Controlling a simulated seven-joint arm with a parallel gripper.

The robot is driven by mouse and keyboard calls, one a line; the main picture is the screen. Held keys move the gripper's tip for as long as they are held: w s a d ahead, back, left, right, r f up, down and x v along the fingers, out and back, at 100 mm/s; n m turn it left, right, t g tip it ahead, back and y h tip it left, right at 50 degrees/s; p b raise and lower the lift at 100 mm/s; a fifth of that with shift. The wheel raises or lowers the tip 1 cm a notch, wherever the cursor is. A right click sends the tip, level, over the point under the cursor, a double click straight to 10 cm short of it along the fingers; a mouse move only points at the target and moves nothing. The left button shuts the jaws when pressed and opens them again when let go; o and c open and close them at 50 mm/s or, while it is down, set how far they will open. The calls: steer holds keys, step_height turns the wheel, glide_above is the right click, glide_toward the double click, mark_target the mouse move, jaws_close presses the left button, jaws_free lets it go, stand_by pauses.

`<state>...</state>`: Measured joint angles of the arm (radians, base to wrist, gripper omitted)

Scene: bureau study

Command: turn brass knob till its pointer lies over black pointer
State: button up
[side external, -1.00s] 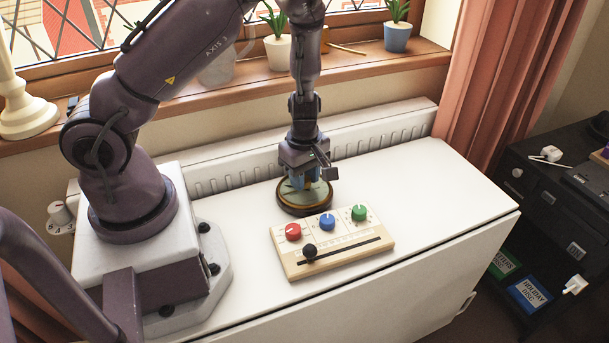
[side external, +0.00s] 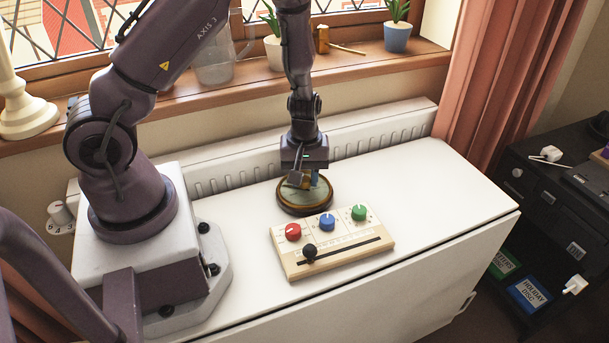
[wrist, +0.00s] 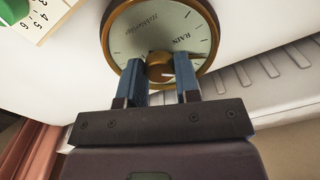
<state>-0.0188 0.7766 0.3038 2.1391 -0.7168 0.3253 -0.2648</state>
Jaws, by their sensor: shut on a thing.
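A round barometer with a brass rim and pale dial (side external: 316,192) lies on the white top, behind the wooden panel. It also shows in the wrist view (wrist: 140,32), with the word RAIN and other lettering on its face. The brass knob (wrist: 160,66) is at the dial's centre. My gripper (wrist: 162,72) has its two blue fingers on either side of the knob and is shut on it. In the side view my gripper (side external: 310,183) points down over the dial and covers the knob. I cannot make out the black pointer; the fingers hide part of the dial.
A wooden panel (side external: 345,257) with red, blue and green knobs and a black-knobbed slider stands just in front of the barometer. A radiator (side external: 240,173) runs behind it. The white top (side external: 440,190) is clear to the right.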

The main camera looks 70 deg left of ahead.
mark_target(304, 179)
stand_by(0.4)
steer(key=o, duration=0.9)
steer(key=shift+o, duration=0.2)
steer(key=shift+r, duration=0.1)
step_height(304, 179, up, 13)
